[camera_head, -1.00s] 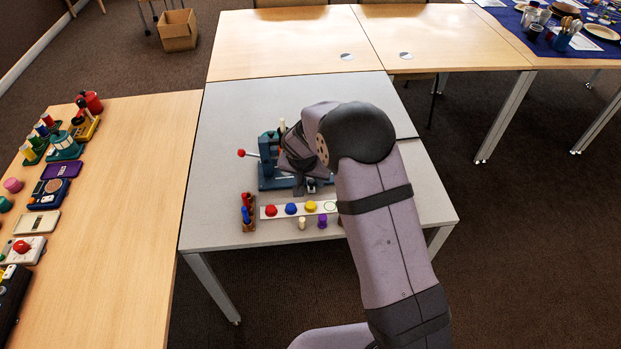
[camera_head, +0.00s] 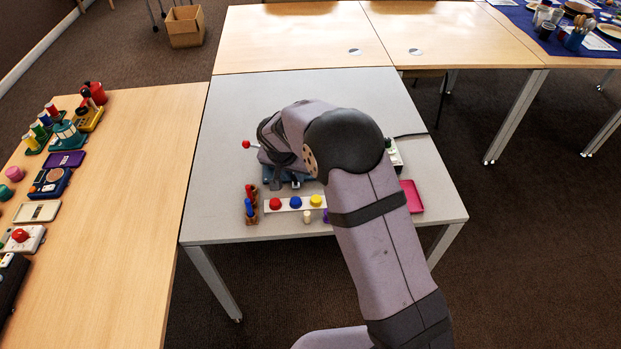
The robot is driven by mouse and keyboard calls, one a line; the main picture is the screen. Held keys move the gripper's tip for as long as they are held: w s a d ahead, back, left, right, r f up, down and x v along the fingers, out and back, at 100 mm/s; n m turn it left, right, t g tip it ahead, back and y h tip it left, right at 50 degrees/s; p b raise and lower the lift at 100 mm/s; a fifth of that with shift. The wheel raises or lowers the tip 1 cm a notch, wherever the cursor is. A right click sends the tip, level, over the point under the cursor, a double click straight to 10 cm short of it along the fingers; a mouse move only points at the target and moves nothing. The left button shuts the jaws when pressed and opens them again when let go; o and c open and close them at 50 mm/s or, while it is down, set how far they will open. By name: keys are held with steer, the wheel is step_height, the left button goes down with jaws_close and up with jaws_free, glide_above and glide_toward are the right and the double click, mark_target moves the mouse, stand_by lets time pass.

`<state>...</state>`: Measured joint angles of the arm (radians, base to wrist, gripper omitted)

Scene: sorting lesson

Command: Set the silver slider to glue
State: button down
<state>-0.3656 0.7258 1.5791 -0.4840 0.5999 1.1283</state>
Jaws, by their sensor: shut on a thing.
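A blue device (camera_head: 269,174) stands on the grey table, mostly covered by my arm and gripper. A lever with a red ball (camera_head: 246,145) sticks out at its left. My gripper (camera_head: 285,184) is down at the device's front side, its dark fingers low over it. It is shut on a small part there, taken to be the silver slider; the fingers hide the slider itself. The glue mark and any other labels cannot be made out in this view.
In front of the device lies a white strip with red, blue and yellow round pieces (camera_head: 295,203). A small wooden holder (camera_head: 251,211) stands left of it, and a cream peg (camera_head: 307,217) in front. A pink tray (camera_head: 411,197) lies at the right. The table's left side is clear.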

steer(key=shift+a, duration=0.6)
steer(key=c, duration=1.6)
jaws_free()
steer(key=shift+a, duration=0.1)
steer(key=shift+r, duration=0.15)
steer(key=shift+b+v, duration=0.55)
steer(key=shift+v, duration=3)
